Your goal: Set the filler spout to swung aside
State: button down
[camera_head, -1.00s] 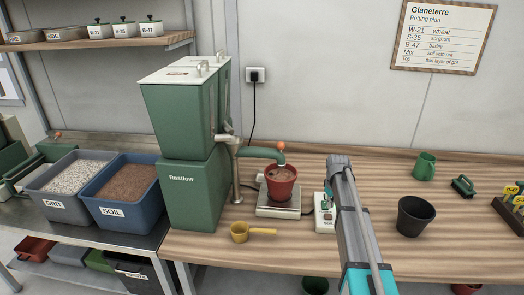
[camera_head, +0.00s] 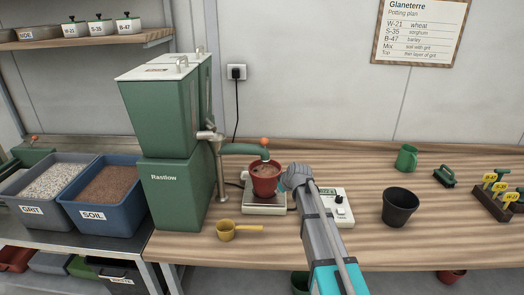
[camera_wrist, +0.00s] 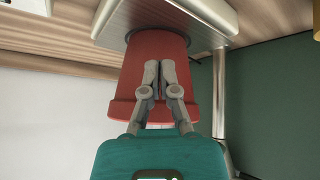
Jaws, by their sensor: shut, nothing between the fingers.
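The filler spout (camera_head: 240,149) is a green curved arm with an orange knob (camera_head: 264,142). It reaches right from the green Rastlow machine (camera_head: 172,195), with its end over the red pot (camera_head: 264,181). The pot holds brown soil and stands on the scale (camera_head: 262,206). My gripper (camera_head: 290,176) is close to the right side of the pot in the head view. In the wrist view my gripper (camera_wrist: 160,70) has its fingers together in front of the red pot (camera_wrist: 140,55); I cannot tell whether they touch it. The spout does not show in the wrist view.
A control box (camera_head: 338,206) sits right of the scale, partly behind my arm. A yellow scoop (camera_head: 228,231) lies at the front. A black pot (camera_head: 399,207), green mug (camera_head: 407,157) and brush (camera_head: 442,177) stand to the right, with bare table between.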

aim_at(263, 144)
jog(key=s+a+r+m+t+y+b, duration=0.1)
jog(key=s+a+r+m+t+b, duration=0.15)
jog(key=a+r+t, duration=1)
jog(key=s+d+m+t+h+b, duration=0.1)
jog(key=s+d+m+h+b, duration=0.1)
jog(key=s+m+h, duration=0.3)
jog(key=shift+s+d+r+m+h+b, duration=0.3)
jog(key=shift+m+h, duration=1.05)
jog(key=shift+h, duration=0.55)
jog(key=shift+w, duration=0.15)
jog(key=p+x, duration=0.2)
jog(key=x, duration=1.1)
jog(key=shift+r+p, duration=0.15)
jog(key=shift+p, duration=0.15)
jog(key=shift+w+d, duration=0.2)
jog(key=shift+w, duration=0.2)
